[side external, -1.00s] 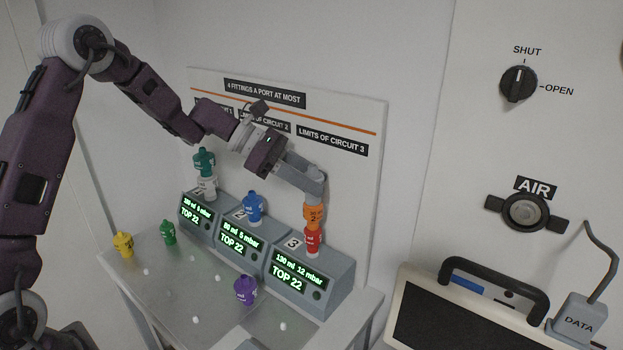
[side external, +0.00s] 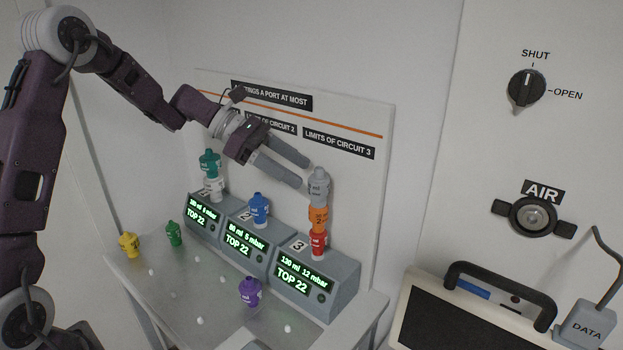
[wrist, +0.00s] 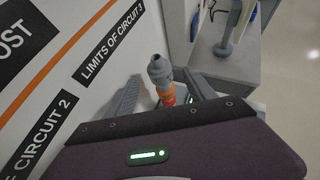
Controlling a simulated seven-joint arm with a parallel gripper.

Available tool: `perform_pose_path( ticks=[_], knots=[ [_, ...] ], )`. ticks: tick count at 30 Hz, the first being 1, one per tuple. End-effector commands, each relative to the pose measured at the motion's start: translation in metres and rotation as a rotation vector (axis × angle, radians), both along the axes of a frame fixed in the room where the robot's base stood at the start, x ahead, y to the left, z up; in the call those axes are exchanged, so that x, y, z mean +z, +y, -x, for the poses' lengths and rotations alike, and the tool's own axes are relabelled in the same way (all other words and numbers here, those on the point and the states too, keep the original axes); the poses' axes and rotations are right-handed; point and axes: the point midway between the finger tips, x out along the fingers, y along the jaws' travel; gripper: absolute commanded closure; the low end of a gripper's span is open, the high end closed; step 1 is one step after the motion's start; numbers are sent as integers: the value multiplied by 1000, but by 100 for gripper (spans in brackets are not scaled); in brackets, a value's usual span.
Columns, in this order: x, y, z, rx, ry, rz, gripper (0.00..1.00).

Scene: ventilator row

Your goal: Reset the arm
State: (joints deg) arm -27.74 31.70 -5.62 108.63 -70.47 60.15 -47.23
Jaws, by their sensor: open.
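My gripper (side external: 306,172) is open and empty, just left of the stack on port 3 in the side view. That stack has a grey fitting (side external: 319,187) on top, an orange fitting (side external: 318,217) under it and a red fitting (side external: 319,241) at the bottom. It stands upright on the circuit 3 unit (side external: 315,287). In the wrist view the grey fitting (wrist: 159,71) shows beyond and between my open fingers (wrist: 163,92), with the orange fitting (wrist: 167,95) below it. The fingers look clear of the stack.
A blue fitting (side external: 259,209) stands on port 2. Yellow (side external: 130,244), green (side external: 174,233) and purple (side external: 251,291) fittings stand on the table (side external: 190,297). The labelled board (side external: 360,190) rises close behind.

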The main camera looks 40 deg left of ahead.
Motion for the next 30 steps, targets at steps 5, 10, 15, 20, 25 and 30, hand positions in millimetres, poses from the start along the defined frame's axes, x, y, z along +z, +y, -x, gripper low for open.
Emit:
perform_pose_path(
  ticks=[5,10,15,20,25,30],
  knots=[
    [21,-12,29,-113,-63,-107,36],
    [51,-68,152,-643,-366,-599,36],
    [47,-62,270,-1194,-683,-1104,36],
    [36,-34,321,-1520,-852,-1420,36],
    [31,-22,333,-1629,-896,-1523,36],
    [31,-22,333,-1629,-893,-1523,36]
  ],
)
